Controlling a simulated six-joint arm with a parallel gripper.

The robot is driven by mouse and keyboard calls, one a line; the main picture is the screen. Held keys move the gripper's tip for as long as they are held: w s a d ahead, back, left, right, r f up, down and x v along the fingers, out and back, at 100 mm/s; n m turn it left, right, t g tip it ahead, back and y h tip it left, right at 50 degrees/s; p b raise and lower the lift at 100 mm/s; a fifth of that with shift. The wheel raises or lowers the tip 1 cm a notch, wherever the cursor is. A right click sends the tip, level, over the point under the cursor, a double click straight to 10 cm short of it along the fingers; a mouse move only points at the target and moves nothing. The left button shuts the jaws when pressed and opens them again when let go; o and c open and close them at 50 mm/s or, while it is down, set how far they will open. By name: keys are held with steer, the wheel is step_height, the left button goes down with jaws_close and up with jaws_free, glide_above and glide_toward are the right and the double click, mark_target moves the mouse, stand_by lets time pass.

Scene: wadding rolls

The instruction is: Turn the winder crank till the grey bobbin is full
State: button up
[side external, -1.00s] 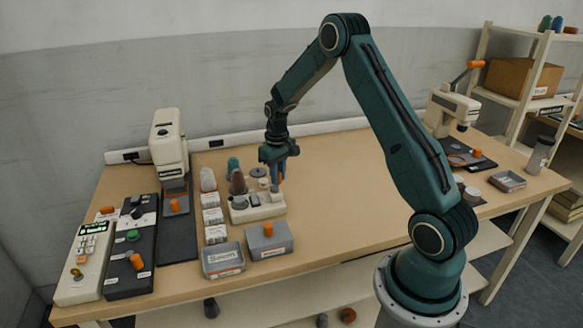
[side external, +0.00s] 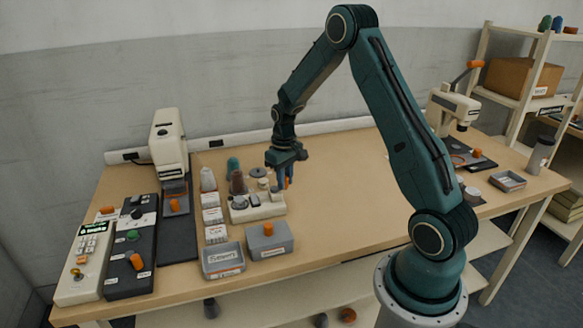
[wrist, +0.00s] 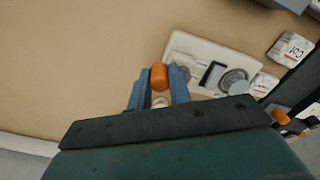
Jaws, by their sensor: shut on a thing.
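The winder (side external: 270,210) is a cream block near the middle of the bench. It also shows in the wrist view (wrist: 209,50), with a dark slot in its middle. A grey round part (wrist: 234,82), which may be the grey bobbin, sits at one end; how much is wound on it I cannot tell. My gripper (side external: 285,183) points down at the winder's right end. In the wrist view its blue fingers (wrist: 159,88) are shut on the orange crank knob (wrist: 159,76). The crank arm is mostly hidden by the fingers.
A brown cone (side external: 238,183) and a grey-topped spool (side external: 258,172) stand by the winder.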

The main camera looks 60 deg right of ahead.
steer(key=shift+s+a, duration=0.1)
steer(key=shift+a, duration=0.25)
steer(key=shift+a, duration=0.95)
steer(key=shift+a, duration=0.1)
steer(key=shift+w+a, duration=0.45)
steer(key=shift+a, duration=0.25)
